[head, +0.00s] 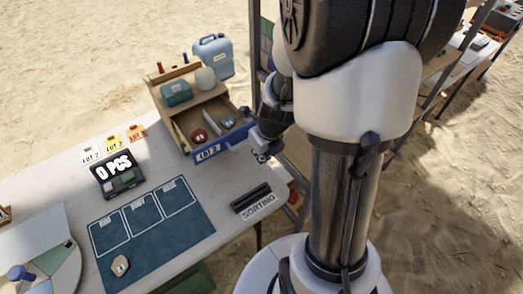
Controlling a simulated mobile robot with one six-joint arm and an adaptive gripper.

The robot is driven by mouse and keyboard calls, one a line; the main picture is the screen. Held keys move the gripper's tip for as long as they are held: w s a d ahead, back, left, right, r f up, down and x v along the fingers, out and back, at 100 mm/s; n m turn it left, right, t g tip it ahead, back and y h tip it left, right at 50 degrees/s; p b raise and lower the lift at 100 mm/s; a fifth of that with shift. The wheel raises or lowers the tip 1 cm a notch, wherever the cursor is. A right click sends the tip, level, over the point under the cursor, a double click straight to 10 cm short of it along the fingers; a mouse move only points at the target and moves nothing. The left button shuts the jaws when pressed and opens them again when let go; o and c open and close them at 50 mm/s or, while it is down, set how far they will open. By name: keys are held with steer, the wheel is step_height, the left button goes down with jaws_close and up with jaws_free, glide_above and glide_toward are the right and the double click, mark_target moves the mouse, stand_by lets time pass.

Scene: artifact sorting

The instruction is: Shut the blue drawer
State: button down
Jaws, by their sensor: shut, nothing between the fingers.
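The blue drawer (236,142) is pulled out of the wooden cabinet (182,122) on the table. Its blue front carries a white lot label and faces the lower right. Inside it lie a red round piece (198,135) and a greyish piece (227,122), with a divider between them. My gripper (262,157) is shut and empty, just right of the drawer front. I cannot tell whether it touches the front. My arm hides part of the area behind the gripper.
A teal box (176,93) and a pale rounded vessel (205,79) stand on the cabinet. A blue jug (213,55) is behind it. The table (180,179) also holds a dark mat (150,236), a counter display (117,174) and a sorting sign (259,206).

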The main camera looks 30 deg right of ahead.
steer(key=w, duration=0.2)
steer(key=w+f+b, duration=0.1)
steer(key=w, duration=0.1)
steer(key=shift+w+a+f, duration=0.1)
steer(key=shift+w+a, duration=0.05)
steer(key=shift+w, duration=0.1)
steer(key=shift+w, duration=0.1)
